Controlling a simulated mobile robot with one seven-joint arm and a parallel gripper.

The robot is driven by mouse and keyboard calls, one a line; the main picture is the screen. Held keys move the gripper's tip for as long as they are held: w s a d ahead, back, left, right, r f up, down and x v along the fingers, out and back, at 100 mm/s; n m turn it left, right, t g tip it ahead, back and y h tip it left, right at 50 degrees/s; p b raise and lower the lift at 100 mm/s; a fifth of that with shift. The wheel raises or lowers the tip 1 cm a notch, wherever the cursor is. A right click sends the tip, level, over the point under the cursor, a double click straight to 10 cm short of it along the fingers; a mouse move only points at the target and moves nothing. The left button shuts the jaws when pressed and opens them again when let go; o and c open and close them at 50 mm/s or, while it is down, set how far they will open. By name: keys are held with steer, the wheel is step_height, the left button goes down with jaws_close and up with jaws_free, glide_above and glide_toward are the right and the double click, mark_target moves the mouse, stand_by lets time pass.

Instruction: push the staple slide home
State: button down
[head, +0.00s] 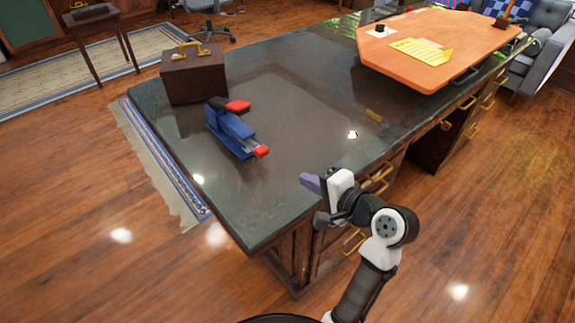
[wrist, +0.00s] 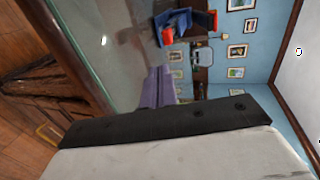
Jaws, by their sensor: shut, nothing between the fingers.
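A blue stapler (head: 230,130) with a red cap (head: 238,106) at its far end stands on the dark green desk top (head: 300,80). Its staple slide (head: 262,151), tipped in red, sticks out of the end facing me. The stapler also shows in the wrist view (wrist: 178,22), turned sideways, with the red slide end (wrist: 167,36) toward the gripper. My gripper (head: 309,182) is shut and empty, with purple fingers. It is by the desk's near edge, to the right of the stapler and apart from it. The fingers also show in the wrist view (wrist: 158,88).
A brown case (head: 194,77) with a yellow handle stands behind the stapler. An orange board (head: 430,45) with a yellow sheet lies at the desk's far right. The desk top between gripper and stapler is clear. Drawers with brass handles (head: 380,172) line the near side.

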steer(key=p, duration=0.2)
glide_toward(262, 150)
steer(key=w+a+f, duration=0.2)
steer(key=w+f, duration=0.1)
steer(key=shift+a, duration=0.15)
steer(key=shift+w+a, duration=0.4)
steer(key=shift+w, duration=0.2)
steer(key=shift+w+a+p, duration=0.4)
steer(key=shift+w+a, duration=0.25)
steer(key=shift+w, duration=0.2)
steer(key=shift+w+a+p, duration=0.4)
steer(key=shift+w+a, duration=0.25)
steer(key=shift+w, duration=0.2)
